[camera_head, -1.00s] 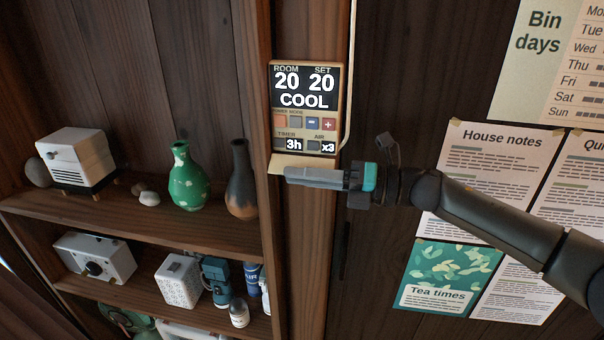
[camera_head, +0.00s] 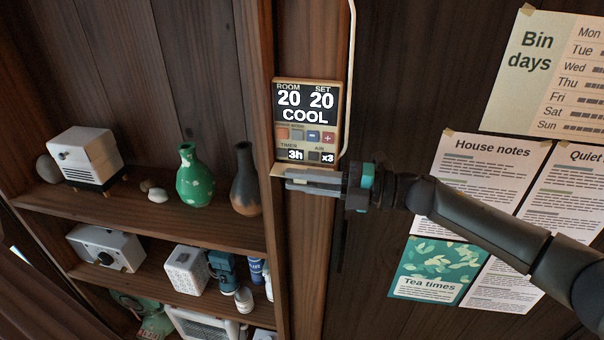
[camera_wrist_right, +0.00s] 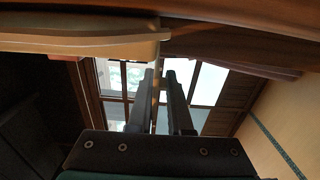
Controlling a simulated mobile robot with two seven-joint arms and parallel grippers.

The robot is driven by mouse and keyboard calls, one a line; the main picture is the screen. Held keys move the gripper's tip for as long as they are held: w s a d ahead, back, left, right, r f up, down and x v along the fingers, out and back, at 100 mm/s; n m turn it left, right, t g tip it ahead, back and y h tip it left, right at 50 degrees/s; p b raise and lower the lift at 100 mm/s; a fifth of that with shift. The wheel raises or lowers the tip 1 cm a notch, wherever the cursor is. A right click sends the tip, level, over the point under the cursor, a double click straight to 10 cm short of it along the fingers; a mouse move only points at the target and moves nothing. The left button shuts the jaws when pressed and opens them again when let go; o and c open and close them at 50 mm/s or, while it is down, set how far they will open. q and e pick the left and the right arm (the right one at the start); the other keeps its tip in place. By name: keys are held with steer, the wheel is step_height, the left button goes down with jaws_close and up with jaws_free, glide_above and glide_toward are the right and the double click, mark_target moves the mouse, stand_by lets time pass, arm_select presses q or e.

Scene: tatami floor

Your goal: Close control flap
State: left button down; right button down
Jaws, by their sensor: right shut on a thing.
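The control panel (camera_head: 305,119) is a tan-framed wall unit on a wooden post in the head view. It reads ROOM 20, SET 20, COOL, with a 3h timer and air x3. Its pale flap (camera_head: 277,170) is at the panel's bottom edge, open and sticking out, mostly hidden behind my fingers. My right gripper (camera_head: 305,181) comes in from the right, just below the panel, and is shut on the flap. In the right wrist view a thin tan edge (camera_wrist_right: 156,92) shows between the two dark fingers (camera_wrist_right: 163,98). My left gripper is not in view.
Shelves on the left hold a green vase (camera_head: 194,178), a dark vase (camera_head: 246,180) and a white box-shaped device (camera_head: 86,155). A pale cable (camera_head: 350,80) runs down beside the panel. Paper notices (camera_head: 480,165) hang on the dark wall at the right.

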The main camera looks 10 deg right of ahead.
steer(key=shift+f, duration=0.2)
steer(key=c, duration=1.3)
jaws_free()
steer(key=o, duration=0.4)
steer(key=shift+r, duration=0.15)
steer(key=shift+d, duration=0.1)
steer(key=b+v, duration=0.4)
steer(key=v, duration=1.1)
